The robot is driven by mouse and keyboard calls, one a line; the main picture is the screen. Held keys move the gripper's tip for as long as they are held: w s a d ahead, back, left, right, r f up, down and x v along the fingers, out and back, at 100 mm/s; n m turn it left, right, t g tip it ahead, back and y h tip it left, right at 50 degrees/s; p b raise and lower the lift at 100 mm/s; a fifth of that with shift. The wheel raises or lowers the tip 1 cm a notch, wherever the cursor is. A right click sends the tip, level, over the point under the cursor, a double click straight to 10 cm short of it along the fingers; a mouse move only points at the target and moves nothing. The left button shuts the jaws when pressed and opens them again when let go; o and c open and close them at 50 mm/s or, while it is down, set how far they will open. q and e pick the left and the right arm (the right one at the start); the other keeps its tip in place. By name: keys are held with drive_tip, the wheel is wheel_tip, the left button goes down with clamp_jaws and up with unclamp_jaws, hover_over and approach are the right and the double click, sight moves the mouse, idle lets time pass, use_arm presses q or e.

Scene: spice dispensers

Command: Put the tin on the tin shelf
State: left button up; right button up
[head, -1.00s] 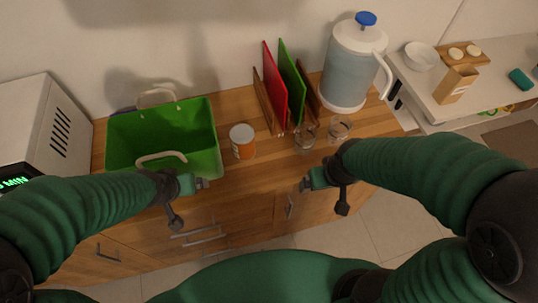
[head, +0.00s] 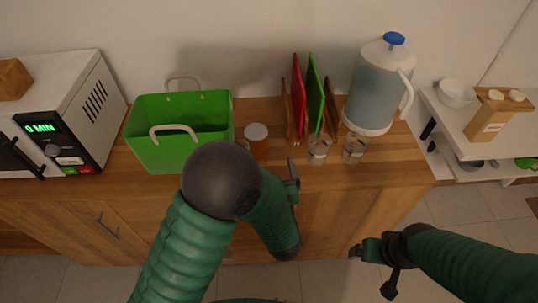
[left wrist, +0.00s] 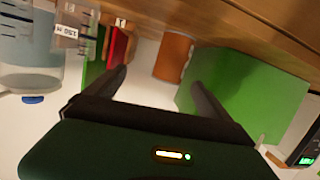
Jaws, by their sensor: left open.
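The tin (head: 257,143), orange with a pale top, stands upright on the wooden counter, just right of the green basket. My left gripper (head: 292,178) is open, in front of the counter and right of the tin, partly hidden by my own arm. In the left wrist view the tin (left wrist: 173,57) shows beyond and between the open fingers (left wrist: 158,78), apart from them. My right gripper (head: 360,251) is low at the right, away from the tin; its jaws are too small to read. I cannot tell which surface is the tin shelf.
The green basket (head: 165,155) stands left of the tin. Red (head: 297,95) and green boards (head: 315,92) in a rack, two glasses (head: 318,150) and a water dispenser (head: 376,85) stand to its right. A microwave (head: 70,100) is at left, a white shelf unit (head: 455,118) at right.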

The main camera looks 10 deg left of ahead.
use_arm(q)
drive_tip(key=s+d+t+y, duration=0.1)
drive_tip(key=s+y, duration=0.2)
approach(256, 131)
drive_tip(key=shift+s+a+f+n, duration=0.2)
drive_tip(key=shift+a+f+n, duration=0.2)
drive_tip(key=shift+a+f, duration=0.25)
drive_tip(key=w, duration=0.2)
drive_tip(key=w+a, duration=0.1)
drive_tip(key=w, duration=0.1)
drive_tip(key=shift+w, duration=0.15)
drive_tip(key=shift+w+d+r, duration=0.15)
drive_tip(key=shift+w, duration=0.15)
drive_tip(key=x, duration=0.5)
drive_tip(key=shift+r, duration=0.1)
drive_tip(key=shift+a, duration=0.45)
drive_tip(key=shift+d+r, duration=0.1)
drive_tip(key=shift+d, duration=0.45)
drive_tip(key=c, duration=0.9)
drive_tip(key=shift+a, duration=0.25)
drive_tip(key=c, duration=1)
drive_tip(key=shift+c, duration=0.6)
use_arm(e)
drive_tip(key=shift+s+d+f, duration=0.45)
drive_tip(key=shift+s+f, duration=0.1)
drive_tip(key=shift+s, duration=0.05)
